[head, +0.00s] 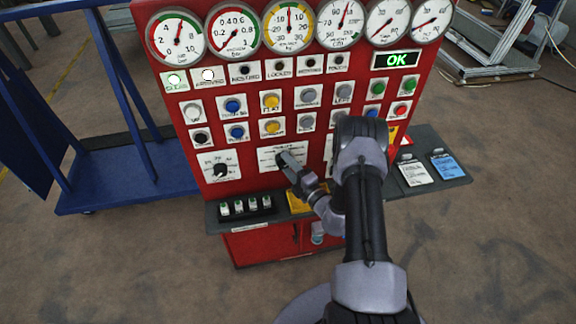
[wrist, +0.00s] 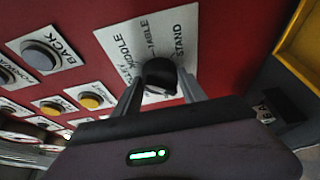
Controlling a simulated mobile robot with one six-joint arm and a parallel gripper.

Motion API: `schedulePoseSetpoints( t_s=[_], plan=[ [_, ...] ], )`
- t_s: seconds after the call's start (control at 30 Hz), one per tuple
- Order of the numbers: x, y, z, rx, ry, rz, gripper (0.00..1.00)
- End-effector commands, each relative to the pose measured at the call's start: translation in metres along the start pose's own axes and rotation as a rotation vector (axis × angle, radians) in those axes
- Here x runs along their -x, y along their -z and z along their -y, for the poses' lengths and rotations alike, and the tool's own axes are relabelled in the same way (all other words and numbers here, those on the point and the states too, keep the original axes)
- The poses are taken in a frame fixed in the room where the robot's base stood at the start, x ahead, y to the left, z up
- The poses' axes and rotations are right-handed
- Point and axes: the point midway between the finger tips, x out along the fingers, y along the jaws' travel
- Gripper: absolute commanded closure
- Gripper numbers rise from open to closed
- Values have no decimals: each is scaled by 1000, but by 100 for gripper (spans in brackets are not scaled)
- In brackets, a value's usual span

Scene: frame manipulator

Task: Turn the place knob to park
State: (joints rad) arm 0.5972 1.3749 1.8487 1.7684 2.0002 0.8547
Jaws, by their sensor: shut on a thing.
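A black rotary knob (wrist: 160,75) sits on a white label plate (wrist: 182,42) on the red panel. The plate carries words such as MIDDLE, TABLE and STAND; other lettering is cut off or too small to read. My gripper (wrist: 160,86) has its two fingers on either side of this knob and is shut on it. In the head view my gripper (head: 290,163) is at the white plate (head: 268,153) in the lower middle of the panel and hides the knob. I cannot read where the knob points.
Another black knob (head: 221,170) is at the panel's lower left. Rows of push buttons (head: 271,101) and several gauges (head: 289,26) are above. A dark shelf (head: 262,217) juts out below. A blue frame (head: 125,172) stands left.

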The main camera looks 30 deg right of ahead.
Motion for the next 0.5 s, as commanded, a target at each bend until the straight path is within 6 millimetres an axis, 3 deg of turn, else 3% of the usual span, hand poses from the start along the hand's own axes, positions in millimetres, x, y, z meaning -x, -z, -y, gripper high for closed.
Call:
schedulePoseSetpoints(
  t_s=[0.27, 0.5],
  plan=[
    [0, 0, -2, 64, 26, -1, 92],
    [0, 1, -4, 229, 94, -2, 92]
  ],
)
